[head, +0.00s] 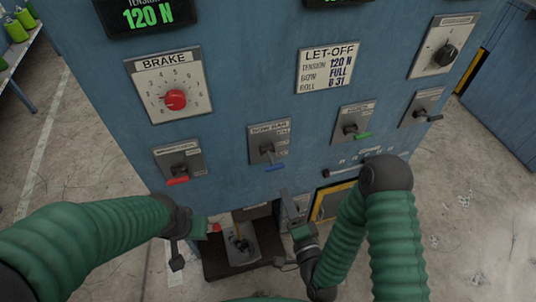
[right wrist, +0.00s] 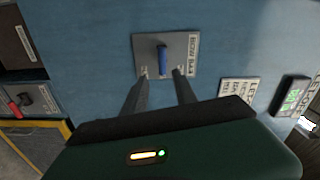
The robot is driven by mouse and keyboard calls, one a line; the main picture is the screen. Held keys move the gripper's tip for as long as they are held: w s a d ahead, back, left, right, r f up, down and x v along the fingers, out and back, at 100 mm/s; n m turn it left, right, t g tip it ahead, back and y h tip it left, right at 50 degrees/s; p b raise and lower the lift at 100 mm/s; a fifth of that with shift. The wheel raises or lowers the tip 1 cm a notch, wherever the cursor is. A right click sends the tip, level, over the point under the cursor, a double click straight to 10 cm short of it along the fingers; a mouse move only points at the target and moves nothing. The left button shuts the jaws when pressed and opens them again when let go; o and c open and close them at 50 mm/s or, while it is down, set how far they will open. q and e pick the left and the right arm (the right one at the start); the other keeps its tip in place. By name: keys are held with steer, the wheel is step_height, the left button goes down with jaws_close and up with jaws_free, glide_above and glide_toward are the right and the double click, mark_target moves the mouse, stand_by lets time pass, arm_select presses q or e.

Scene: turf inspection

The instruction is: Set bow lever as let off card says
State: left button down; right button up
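The let-off card (head: 326,70) on the blue cabinet reads tension 120 N, bow FULL, roll B 31. The bow lever, with a blue handle (head: 274,168), is on a grey plate (head: 284,142) below and left of the card. My right gripper (head: 288,203) is below the lever. In the right wrist view its two fingers (right wrist: 162,88) are apart and empty, pointing at the blue handle (right wrist: 163,60), without clear contact. My left gripper (head: 177,262) is low at left, its fingers unclear.
A brake dial with a red knob (head: 175,99) is at upper left. A red-handled lever (head: 178,180), a green-handled lever (head: 360,135) and another lever (head: 428,115) flank the bow lever. A yellow-edged opening (head: 330,203) and a dark tray (head: 215,262) are below.

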mark_target(274, 165)
steer(key=p+x, duration=0.1)
steer(key=x, duration=1.3)
steer(key=shift+w+a+r, duration=0.1)
steer(key=shift+w+a, duration=0.05)
steer(key=shift+w, duration=0.25)
steer(key=shift+w+a, duration=0.2)
steer(key=shift+w, duration=0.25)
jaws_close()
steer(key=shift+s, duration=0.1)
